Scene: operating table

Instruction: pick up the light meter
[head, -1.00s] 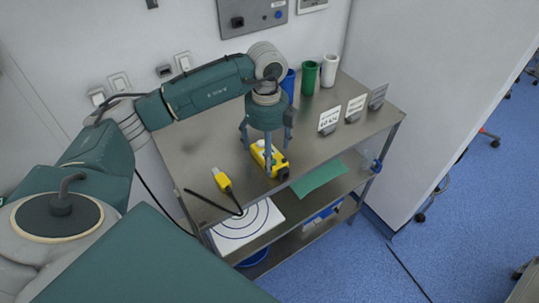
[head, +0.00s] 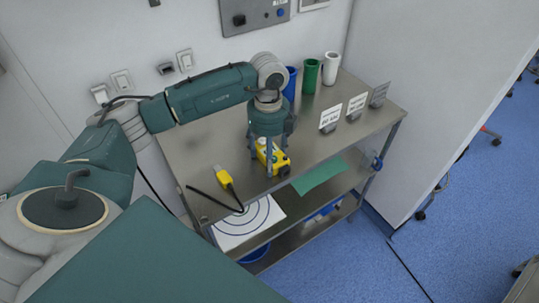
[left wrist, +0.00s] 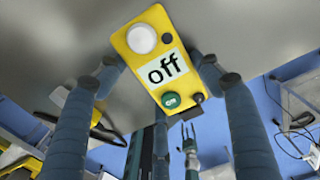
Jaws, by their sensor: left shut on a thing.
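The light meter (head: 273,156) is a yellow box near the front edge of the metal cart top. In the left wrist view the light meter (left wrist: 160,60) shows a white dome, an "off" label and a green button. My left gripper (head: 268,160) points down over it. In the left wrist view the fingers of my left gripper (left wrist: 156,66) are shut on its two sides. I cannot tell whether it still touches the cart top. A small grey-green pronged shape low in the left wrist view may be my right gripper (left wrist: 189,140); its state is unclear.
A yellow probe (head: 225,178) with a dark cable lies left of the meter on the cart top (head: 205,150). Blue, green (head: 311,76) and white (head: 331,68) cups and several label stands (head: 357,107) are at the back and right. A green sheet (head: 319,175) lies below.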

